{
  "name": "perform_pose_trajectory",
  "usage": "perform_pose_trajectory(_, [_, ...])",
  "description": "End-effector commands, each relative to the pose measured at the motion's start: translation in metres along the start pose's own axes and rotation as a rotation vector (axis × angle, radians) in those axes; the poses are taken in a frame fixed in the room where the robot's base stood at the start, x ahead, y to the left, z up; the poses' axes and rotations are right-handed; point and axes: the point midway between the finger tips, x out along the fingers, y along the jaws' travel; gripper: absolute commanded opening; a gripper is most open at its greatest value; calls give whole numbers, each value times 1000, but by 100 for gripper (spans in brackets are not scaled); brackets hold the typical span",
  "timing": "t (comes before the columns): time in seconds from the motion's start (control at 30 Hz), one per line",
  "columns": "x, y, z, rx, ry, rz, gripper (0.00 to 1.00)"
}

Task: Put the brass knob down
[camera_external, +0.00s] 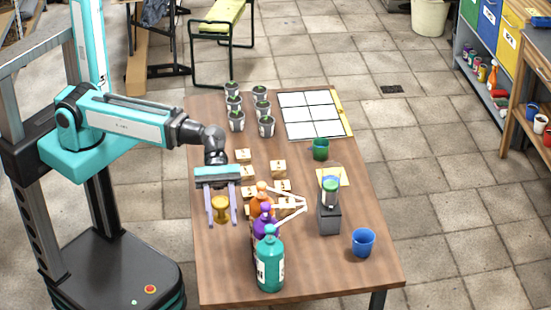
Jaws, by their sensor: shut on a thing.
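The brass knob (221,209) is a small gold, waisted piece at the left side of the wooden table (362,285). My gripper (221,218) points down over the table's left edge region, with its two purple-grey fingers on either side of the knob. It is shut on the knob. I cannot tell whether the knob touches the table top or hangs slightly above it.
Orange, purple and teal bottles (270,264) stand at the front. A grey box (329,218) holds a cup, with a blue cup (363,242) and green cup (320,149) nearby. Potted plants (266,125) and a white grid (311,115) are behind.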

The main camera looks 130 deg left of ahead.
Motion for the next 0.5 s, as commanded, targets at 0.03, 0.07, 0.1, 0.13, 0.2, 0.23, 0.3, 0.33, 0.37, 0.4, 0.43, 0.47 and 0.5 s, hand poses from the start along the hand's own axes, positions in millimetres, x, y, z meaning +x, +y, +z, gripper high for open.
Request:
perform_pose_trajectory(0.03, [4, 0, -10, -4, 1, -1, 12])
perform_pose_trajectory(0.07, [6, 0, -15, -3, 2, -2, 12])
perform_pose_trajectory(0.1, [9, 0, -21, -3, 2, -2, 12])
perform_pose_trajectory(0.13, [11, 0, -26, -4, 1, -2, 12])
perform_pose_trajectory(0.2, [15, 0, -37, -4, 0, 0, 12])
perform_pose_trajectory(0.23, [17, 0, -42, -3, 1, 0, 12])
perform_pose_trajectory(0.3, [22, -1, -54, -3, 1, 0, 12])
perform_pose_trajectory(0.33, [24, -1, -59, -3, 1, 0, 12])
perform_pose_trajectory(0.37, [26, 0, -63, -4, 0, 1, 12])
perform_pose_trajectory(0.4, [28, 0, -69, -3, 0, 2, 12])
perform_pose_trajectory(0.43, [30, -1, -74, -3, 1, 2, 12])
perform_pose_trajectory(0.47, [32, -1, -79, -3, 1, 2, 12])
perform_pose_trajectory(0.5, [34, -1, -84, -3, 0, 2, 12])
